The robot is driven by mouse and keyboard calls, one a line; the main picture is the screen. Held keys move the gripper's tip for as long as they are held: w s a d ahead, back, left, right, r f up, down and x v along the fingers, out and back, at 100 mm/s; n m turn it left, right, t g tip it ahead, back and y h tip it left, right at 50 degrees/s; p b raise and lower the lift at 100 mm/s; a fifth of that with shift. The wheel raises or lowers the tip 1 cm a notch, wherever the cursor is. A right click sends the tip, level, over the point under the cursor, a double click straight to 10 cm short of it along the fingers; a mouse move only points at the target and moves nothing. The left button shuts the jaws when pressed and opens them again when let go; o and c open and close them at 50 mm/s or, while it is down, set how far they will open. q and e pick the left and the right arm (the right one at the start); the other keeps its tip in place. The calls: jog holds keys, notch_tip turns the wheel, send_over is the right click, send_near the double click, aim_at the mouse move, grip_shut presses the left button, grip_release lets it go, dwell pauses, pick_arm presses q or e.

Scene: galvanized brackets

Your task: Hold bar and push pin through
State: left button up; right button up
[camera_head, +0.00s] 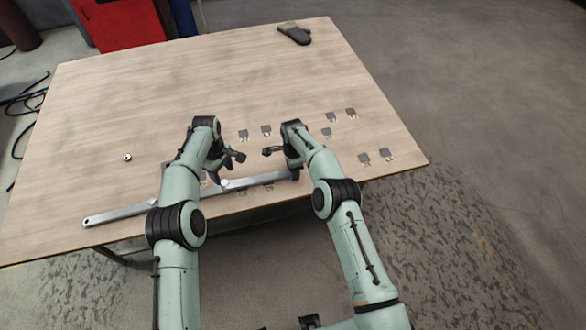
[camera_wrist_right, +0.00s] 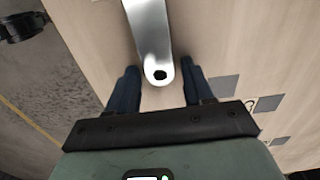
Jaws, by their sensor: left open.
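A long silvery metal bar (camera_head: 130,211) lies slantwise along the near part of the wooden table. In the right wrist view its rounded end with a dark hole (camera_wrist_right: 158,72) is between the two dark fingers of my right gripper (camera_wrist_right: 158,88). A gap shows on both sides of the bar, so that gripper is open around it. In the head view my right gripper (camera_head: 294,173) is at the bar's right end. My left gripper (camera_head: 214,180) is open, low over the bar's middle; its fingertips are partly hidden. I cannot make out a pin for certain.
Several small grey brackets (camera_head: 364,158) lie about the right half of the table (camera_head: 120,100). A small round black-and-white item (camera_head: 127,157) lies at the left. A dark glove-like object (camera_head: 295,33) lies at the far edge. A red cabinet (camera_head: 120,22) stands behind.

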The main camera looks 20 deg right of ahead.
jog(key=shift+o, duration=0.3)
jog(key=shift+r, duration=0.1)
pick_arm(q)
jog(key=shift+f, duration=0.1)
pick_arm(e)
jog(key=shift+r, duration=0.25)
pick_arm(q)
jog(key=shift+w+r, duration=0.15)
jog(key=shift+r, duration=0.3)
pick_arm(e)
notch_tip(320, 180, up, 13)
jog(key=shift+f, duration=0.15)
